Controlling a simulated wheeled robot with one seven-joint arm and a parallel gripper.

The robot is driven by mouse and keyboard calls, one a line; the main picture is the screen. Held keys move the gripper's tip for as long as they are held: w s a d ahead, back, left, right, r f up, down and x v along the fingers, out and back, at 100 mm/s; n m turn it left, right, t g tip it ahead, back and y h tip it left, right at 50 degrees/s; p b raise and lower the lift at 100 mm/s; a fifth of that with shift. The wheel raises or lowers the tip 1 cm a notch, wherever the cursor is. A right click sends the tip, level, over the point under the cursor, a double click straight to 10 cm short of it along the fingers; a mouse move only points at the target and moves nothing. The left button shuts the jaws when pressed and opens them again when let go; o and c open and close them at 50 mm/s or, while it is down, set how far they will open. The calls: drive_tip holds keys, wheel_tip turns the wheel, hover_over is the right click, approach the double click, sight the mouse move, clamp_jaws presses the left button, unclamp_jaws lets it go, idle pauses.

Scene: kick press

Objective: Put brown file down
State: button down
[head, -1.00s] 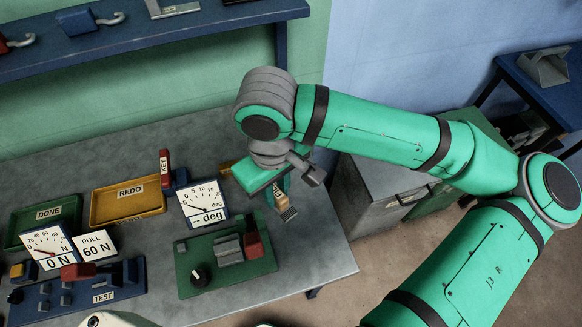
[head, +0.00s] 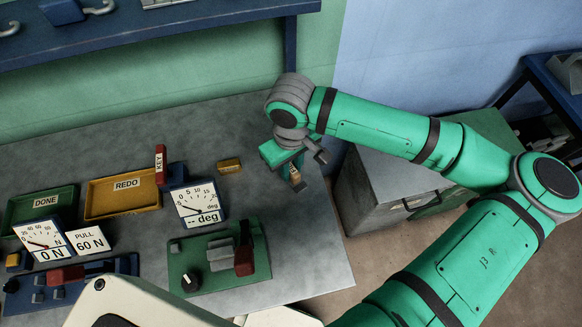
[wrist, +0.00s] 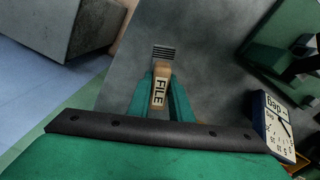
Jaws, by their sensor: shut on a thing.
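The brown file (wrist: 160,88) is in the wrist view, its label reading FILE and its dark ridged end pointing away from my gripper. My gripper (wrist: 161,95) is shut on it, with one green finger on each side. In the head view the file (head: 295,176) shows small below my gripper (head: 290,168), near the right edge of the grey workbench (head: 110,155). I cannot tell exactly how high it is above the bench top.
A green panel with a knob (head: 218,258), an angle gauge (head: 197,205), a yellow REDO tray (head: 124,193) and a green DONE tray (head: 42,206) stand to the left. A small yellow block (head: 229,165) lies behind. A grey cabinet (head: 375,195) stands right of the bench.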

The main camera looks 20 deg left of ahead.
sight(291, 170)
drive_tip(key=shift+f, duration=0.6)
drive_tip(key=shift+s+f, duration=0.3)
drive_tip(key=shift+f, duration=0.05)
drive_tip(key=c, duration=1.6)
unclamp_jaws()
drive_tip(key=shift+f, duration=0.15)
wheel_tip(291, 170, up, 12)
drive_tip(key=shift+r, duration=0.15)
